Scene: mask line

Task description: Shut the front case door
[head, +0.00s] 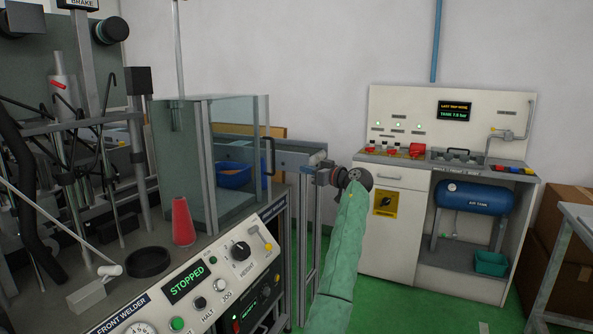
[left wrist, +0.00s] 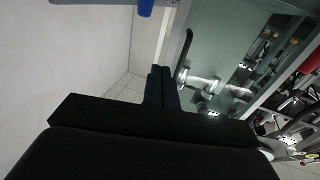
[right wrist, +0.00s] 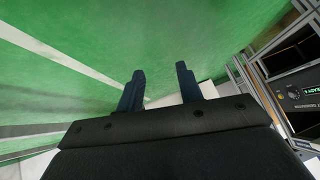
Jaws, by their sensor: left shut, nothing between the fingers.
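The glass case (head: 175,150) stands on the front welder bench at left. Its clear door pane (head: 238,120) carries a dark upright handle (head: 268,157) at its right edge. I cannot tell exactly how far the pane stands from the frame. My left gripper (head: 318,168), at the end of a green-sleeved arm, is right of the handle, apart from it in the picture. In the left wrist view its fingers (left wrist: 161,84) are together and empty, beside the handle (left wrist: 183,50) and glass pane (left wrist: 222,50). My right gripper (right wrist: 160,85) has its fingers apart, empty, above green floor.
A red cone (head: 182,222) and a black ring (head: 149,262) sit on the bench near the control panel (head: 200,280), which reads STOPPED. A blue bin (head: 232,175) shows through the glass. A white station (head: 400,215) stands against the back wall.

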